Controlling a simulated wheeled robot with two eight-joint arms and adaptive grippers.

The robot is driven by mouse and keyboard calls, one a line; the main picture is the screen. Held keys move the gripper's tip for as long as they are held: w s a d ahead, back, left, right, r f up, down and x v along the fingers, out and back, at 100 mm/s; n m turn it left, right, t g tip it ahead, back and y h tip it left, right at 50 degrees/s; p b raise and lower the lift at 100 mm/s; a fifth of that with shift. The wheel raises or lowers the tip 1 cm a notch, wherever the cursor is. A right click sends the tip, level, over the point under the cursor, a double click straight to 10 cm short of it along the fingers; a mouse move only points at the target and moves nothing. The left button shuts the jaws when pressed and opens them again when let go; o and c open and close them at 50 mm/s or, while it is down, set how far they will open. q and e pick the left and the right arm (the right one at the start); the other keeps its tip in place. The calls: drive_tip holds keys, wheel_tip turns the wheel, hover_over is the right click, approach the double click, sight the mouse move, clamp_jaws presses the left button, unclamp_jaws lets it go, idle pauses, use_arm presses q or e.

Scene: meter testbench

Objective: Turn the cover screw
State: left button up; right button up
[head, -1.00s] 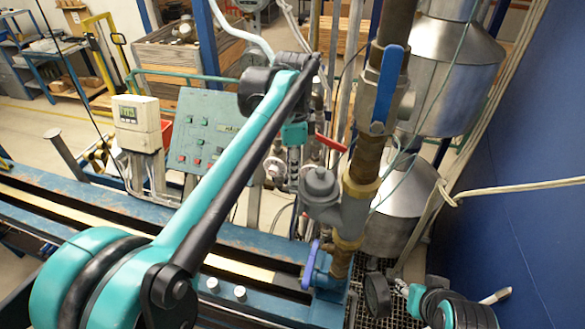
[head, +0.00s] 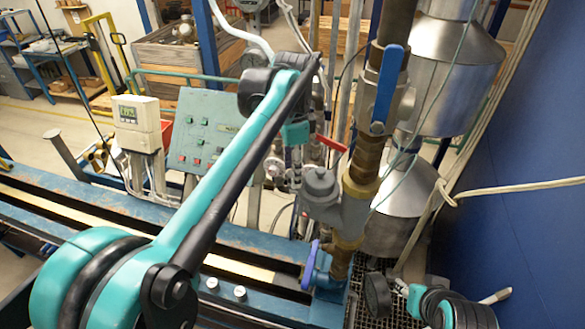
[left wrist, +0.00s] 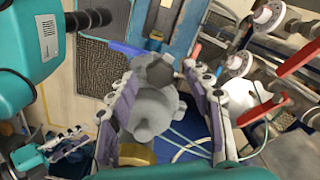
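The grey meter body (head: 322,192), with a round cap on top, sits on the brass and rusty pipe in the head view. My left gripper (head: 295,160) is beside it, partly hidden by its own arm. In the left wrist view the meter (left wrist: 150,108) lies between and beyond the two fingers of my left gripper (left wrist: 162,75). The fingers are apart, with the darker cap (left wrist: 156,72) between their tips. Whether they touch it, I cannot tell. No separate cover screw can be made out. My right gripper (left wrist: 66,143) shows small at the lower left of the left wrist view; its opening is unclear.
A blue-handled valve (head: 387,85) is on the pipe above the meter, and another blue handle (head: 310,262) is below. A red lever (head: 331,142) is close to my left gripper. A control panel (head: 208,135) stands left; a blue wall (head: 530,130) closes the right side.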

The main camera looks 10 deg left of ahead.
use_arm(q)
wheel_tip(320, 180, up, 12)
idle(0.6)
drive_tip(key=s+a+f+n+t, duration=0.1)
drive_tip(key=s+f+n+t, duration=0.1)
drive_tip(key=s+f+n, duration=0.35)
drive_tip(key=s+a+f+n+t, duration=0.25)
drive_tip(key=s+f, duration=0.35)
drive_tip(key=f, duration=0.5)
drive_tip(key=s+a+f+n+t, duration=0.1)
drive_tip(key=s+f+n+t, duration=0.3)
drive_tip(key=f, duration=0.5)
wheel_tip(320, 180, down, 34)
drive_tip(key=s+g+b, duration=0.1)
drive_tip(key=b, duration=3.3)
drive_tip(key=shift+s+d, duration=0.2)
drive_tip(key=shift+d, duration=0.05)
